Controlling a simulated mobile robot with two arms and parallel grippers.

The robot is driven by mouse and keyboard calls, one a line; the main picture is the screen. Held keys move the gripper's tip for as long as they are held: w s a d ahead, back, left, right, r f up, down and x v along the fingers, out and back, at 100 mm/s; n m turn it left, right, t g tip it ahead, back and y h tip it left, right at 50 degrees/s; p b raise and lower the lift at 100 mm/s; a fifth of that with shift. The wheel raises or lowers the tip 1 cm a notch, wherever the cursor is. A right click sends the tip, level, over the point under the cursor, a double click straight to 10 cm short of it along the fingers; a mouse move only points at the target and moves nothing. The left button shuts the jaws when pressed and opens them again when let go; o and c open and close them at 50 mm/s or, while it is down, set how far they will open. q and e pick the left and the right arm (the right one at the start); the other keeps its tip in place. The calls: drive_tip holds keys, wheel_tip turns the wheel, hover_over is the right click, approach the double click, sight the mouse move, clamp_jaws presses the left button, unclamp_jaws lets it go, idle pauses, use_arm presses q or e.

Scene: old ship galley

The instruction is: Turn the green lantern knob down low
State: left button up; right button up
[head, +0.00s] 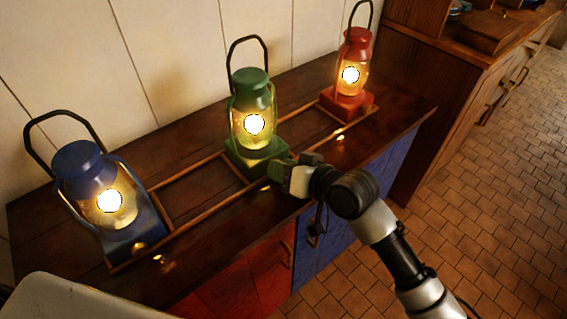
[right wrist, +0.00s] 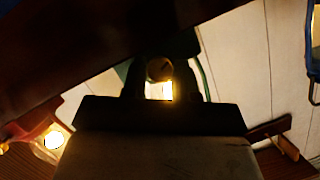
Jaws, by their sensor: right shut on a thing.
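The green lantern (head: 252,90) stands lit on the dark wooden counter, in the middle of a row of three. My right gripper (head: 278,172) reaches in from the lower right to the front of its green base. In the right wrist view the gripper (right wrist: 160,80) is shut on the small round knob (right wrist: 159,69), which shows between its fingertips with the bright lamp glow behind. In the head view the gripper hides the knob, and its turn angle cannot be told. My left gripper is not in view.
A lit blue lantern (head: 82,165) stands at the left and a lit red lantern (head: 356,52) at the back right. A low wooden rail (head: 200,205) runs around the lantern bases on the counter (head: 185,260). The tiled floor (head: 490,210) at the right is clear.

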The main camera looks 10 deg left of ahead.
drive_tip(key=n+p, duration=0.1)
drive_tip(key=n+t+h+p, duration=0.1)
drive_tip(key=p, duration=0.1)
drive_tip(key=shift+r+p, duration=0.25)
drive_tip(key=shift+p, duration=0.05)
drive_tip(key=shift+s+f+n+t+h+p, duration=0.15)
drive_tip(key=shift+n+t+h+p, duration=0.35)
drive_tip(key=shift+n+p, duration=0.5)
drive_tip(key=shift+f, duration=0.1)
drive_tip(key=o, duration=0.7)
drive_tip(key=shift+a, duration=0.1)
drive_tip(key=shift+c, duration=0.2)
drive_tip(key=v, duration=1.1)
